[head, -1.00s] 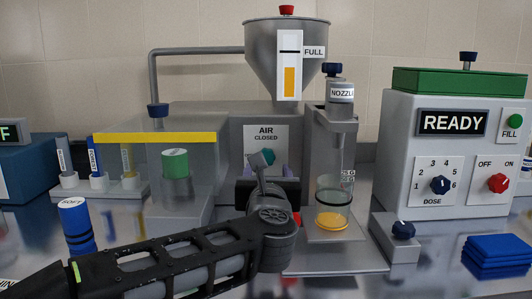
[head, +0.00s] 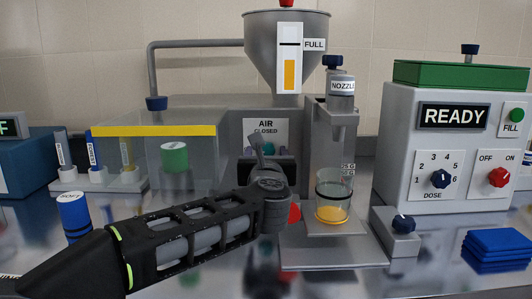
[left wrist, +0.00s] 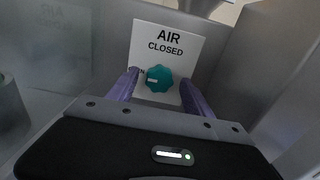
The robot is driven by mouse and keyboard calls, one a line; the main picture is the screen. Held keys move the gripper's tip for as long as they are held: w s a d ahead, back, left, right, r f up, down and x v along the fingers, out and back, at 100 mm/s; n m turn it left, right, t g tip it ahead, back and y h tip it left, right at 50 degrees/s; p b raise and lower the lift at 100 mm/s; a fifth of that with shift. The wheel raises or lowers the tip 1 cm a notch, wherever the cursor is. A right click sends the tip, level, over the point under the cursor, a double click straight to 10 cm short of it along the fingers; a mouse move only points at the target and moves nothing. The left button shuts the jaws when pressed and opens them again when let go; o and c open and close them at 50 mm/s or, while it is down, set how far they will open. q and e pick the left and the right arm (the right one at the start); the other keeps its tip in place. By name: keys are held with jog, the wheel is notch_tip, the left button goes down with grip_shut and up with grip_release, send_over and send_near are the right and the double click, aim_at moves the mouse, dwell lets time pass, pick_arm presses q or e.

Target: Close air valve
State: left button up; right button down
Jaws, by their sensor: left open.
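The air valve is a teal, scalloped knob (left wrist: 159,79) on a white plate (left wrist: 166,50) reading AIR and CLOSED. A white mark on the knob points left, toward a small label partly hidden by a finger. In the head view the plate (head: 266,128) is on the grey machine's front, and the knob is mostly hidden behind my gripper. My left gripper (head: 267,158) is open in front of the plate. In the left wrist view its purple fingers stand on either side of the knob, with gaps visible; I cannot tell whether the fingertips reach around it.
A clear box with a yellow edge (head: 152,130) stands left of the valve. The nozzle column (head: 332,135) and a glass (head: 333,190) with yellow contents stand close on the right. A blue SOFT cylinder (head: 73,216) is near my forearm.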

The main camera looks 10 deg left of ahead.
pick_arm(q)
jog(key=shift+w+a, duration=0.2)
jog(key=shift+w, duration=0.35)
jog(key=shift+c, duration=0.2)
grip_shut()
